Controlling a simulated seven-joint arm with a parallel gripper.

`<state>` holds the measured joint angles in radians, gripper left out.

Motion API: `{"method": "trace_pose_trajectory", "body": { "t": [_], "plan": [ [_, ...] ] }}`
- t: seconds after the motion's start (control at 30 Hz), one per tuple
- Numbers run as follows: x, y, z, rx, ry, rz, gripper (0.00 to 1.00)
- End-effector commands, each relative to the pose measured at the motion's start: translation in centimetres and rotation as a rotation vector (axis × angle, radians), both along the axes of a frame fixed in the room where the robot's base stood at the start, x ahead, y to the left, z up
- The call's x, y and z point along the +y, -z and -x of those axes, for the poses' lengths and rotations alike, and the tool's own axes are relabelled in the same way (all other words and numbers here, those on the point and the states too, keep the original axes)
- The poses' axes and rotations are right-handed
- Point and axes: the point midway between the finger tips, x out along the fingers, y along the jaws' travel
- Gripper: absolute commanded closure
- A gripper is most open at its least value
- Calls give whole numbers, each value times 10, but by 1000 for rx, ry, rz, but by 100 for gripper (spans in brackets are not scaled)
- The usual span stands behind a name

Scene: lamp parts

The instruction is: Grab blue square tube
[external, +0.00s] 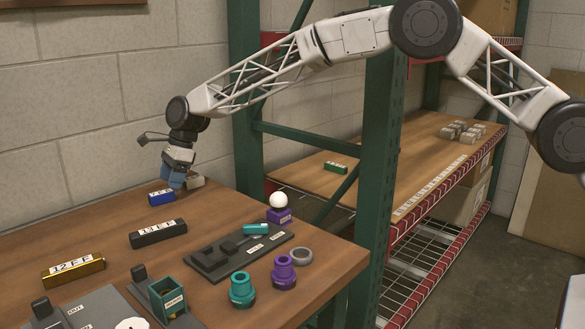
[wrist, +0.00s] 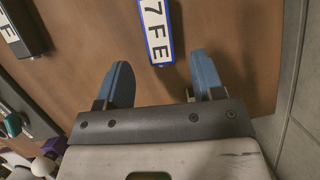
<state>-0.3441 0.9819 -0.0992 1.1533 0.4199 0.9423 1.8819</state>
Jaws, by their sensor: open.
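The blue square tube (external: 161,197) lies on the wooden table near its back edge by the wall, with a white label on top. In the wrist view the blue tube (wrist: 156,32) shows at the top, with its near end in front of the gap between the fingers. My gripper (external: 176,178) is just above the table at the tube's right end in the external view. In the wrist view my gripper (wrist: 165,82) has its two blue fingers wide apart with nothing between them. Whether the fingertips touch the table cannot be told.
A black tube (external: 158,233) and a gold tube (external: 73,270) lie toward the front left. A grey base (external: 215,262), a purple fitting (external: 284,272) and a teal fitting (external: 242,290) are at the right. A green shelf post (external: 377,150) stands beside the table. The wall is close behind.

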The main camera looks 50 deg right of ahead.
Motion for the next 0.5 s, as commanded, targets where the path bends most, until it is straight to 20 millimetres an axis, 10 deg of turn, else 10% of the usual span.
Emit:
{"method": "trace_pose_trajectory", "body": {
  "t": [0.5],
  "plan": [
    [16, 37, -3, -1, -1, -1, 38]
  ]
}}
